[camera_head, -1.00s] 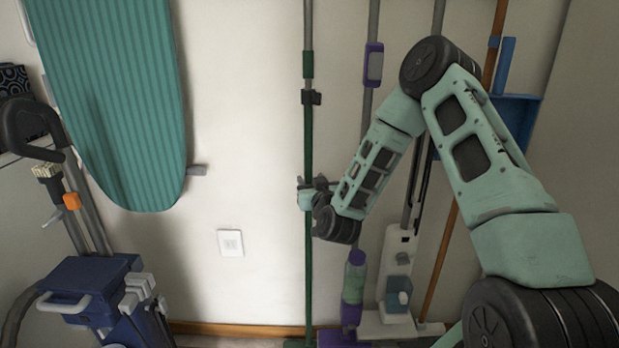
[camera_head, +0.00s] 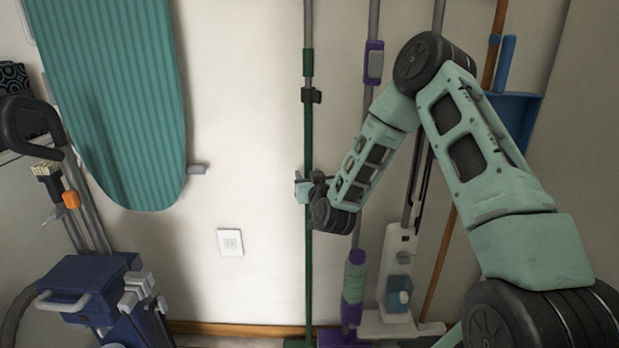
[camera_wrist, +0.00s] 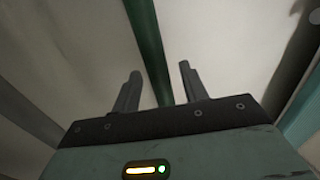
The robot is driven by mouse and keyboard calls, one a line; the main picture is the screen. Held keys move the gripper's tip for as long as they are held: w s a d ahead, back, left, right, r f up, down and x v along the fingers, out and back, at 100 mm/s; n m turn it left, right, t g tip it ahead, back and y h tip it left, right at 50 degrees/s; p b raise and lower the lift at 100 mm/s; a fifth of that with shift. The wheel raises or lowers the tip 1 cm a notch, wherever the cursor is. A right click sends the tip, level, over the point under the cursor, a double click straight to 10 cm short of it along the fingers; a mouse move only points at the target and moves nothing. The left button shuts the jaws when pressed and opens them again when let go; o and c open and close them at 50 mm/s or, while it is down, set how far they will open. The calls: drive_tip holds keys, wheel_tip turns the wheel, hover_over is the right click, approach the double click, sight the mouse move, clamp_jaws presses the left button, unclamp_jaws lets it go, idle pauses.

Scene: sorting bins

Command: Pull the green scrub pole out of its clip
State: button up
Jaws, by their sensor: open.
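The green scrub pole (camera_head: 308,137) stands upright against the wall in the head view, held by a small dark clip (camera_head: 311,96) at its upper part. My gripper (camera_head: 303,187) is at the pole well below the clip. In the wrist view my gripper (camera_wrist: 158,85) is open, and the green pole (camera_wrist: 148,45) runs down between its two fingers. The fingers stand apart with a gap on each side of the pole. The lower part of the pole within the jaws is hidden behind the gripper body.
A teal ironing board (camera_head: 110,95) hangs at left above a blue cleaning cart (camera_head: 85,285).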

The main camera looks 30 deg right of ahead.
clamp_jaws()
drive_tip(key=s+a, duration=0.2)
drive_tip(key=s, duration=0.1)
drive_tip(key=s+a, duration=0.1)
drive_tip(key=s, duration=0.1)
drive_tip(key=shift+a+r, duration=0.15)
drive_tip(key=shift+r, duration=0.25)
idle(0.6)
idle(0.4)
drive_tip(key=s+a+r+p, duration=0.2)
drive_tip(key=s+a, duration=0.3)
drive_tip(key=s, duration=0.3)
drive_tip(key=shift+a+p, duration=0.3)
drive_tip(key=shift+p, duration=0.5)
drive_tip(key=shift+s, duration=0.1)
idle(0.4)
